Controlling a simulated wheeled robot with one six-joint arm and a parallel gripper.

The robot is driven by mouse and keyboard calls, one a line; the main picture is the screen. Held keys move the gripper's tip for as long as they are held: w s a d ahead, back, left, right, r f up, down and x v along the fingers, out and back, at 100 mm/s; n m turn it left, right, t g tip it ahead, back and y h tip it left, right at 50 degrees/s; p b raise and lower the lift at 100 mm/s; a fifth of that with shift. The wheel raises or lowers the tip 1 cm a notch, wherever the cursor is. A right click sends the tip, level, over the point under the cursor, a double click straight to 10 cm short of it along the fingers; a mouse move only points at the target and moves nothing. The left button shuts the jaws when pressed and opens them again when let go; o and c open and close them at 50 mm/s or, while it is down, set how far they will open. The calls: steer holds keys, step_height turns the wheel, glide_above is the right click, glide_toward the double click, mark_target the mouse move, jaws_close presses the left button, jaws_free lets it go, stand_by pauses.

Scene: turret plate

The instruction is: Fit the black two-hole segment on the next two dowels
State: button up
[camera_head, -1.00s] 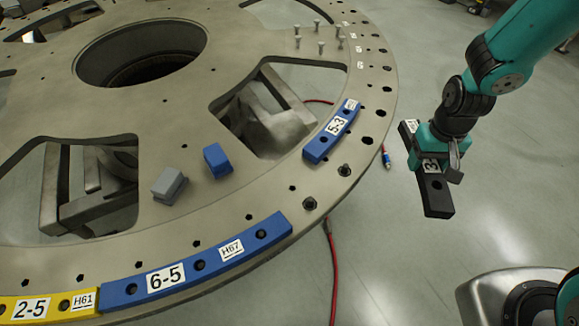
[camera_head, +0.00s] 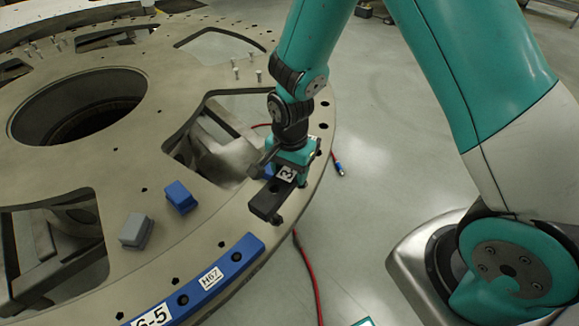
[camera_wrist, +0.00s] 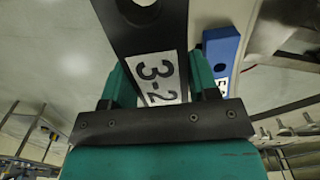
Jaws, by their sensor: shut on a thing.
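The black segment (camera_head: 264,205) is held in my gripper (camera_head: 290,165) over the right part of the plate's rim. Its near end, with one hole, sticks out toward the camera. In the wrist view the black segment (camera_wrist: 135,35) lies between the two fingers of my gripper (camera_wrist: 160,75) and carries a label reading 3-2. I cannot tell whether the segment touches the rim.
A blue segment (camera_head: 267,172) is mostly hidden behind my gripper; it also shows beside the black one in the wrist view (camera_wrist: 222,48). Another blue segment (camera_head: 225,268) lies on the near rim. A blue block (camera_head: 180,197) and a grey block (camera_head: 136,230) sit on the plate (camera_head: 115,185).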

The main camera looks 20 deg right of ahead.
mark_target(290, 201)
steer(key=shift+f+b, duration=3.6)
steer(key=shift+f, duration=1)
steer(key=o, duration=1.2)
step_height(290, 201, up, 18)
steer(key=shift+f+b, duration=0.25)
steer(key=shift+b, duration=0.2)
steer(key=s+a+r+n+y, duration=0.2)
steer(key=s+r+n, duration=0.2)
steer(key=s+n, duration=0.5)
steer(key=s+a+r+n+y, duration=0.2)
steer(key=s+r+n, duration=0.2)
steer(key=s+n, duration=0.4)
steer(key=shift+s+a+r+n, duration=0.2)
steer(key=shift+s+a+n, duration=0.15)
steer(key=shift+s, duration=0.35)
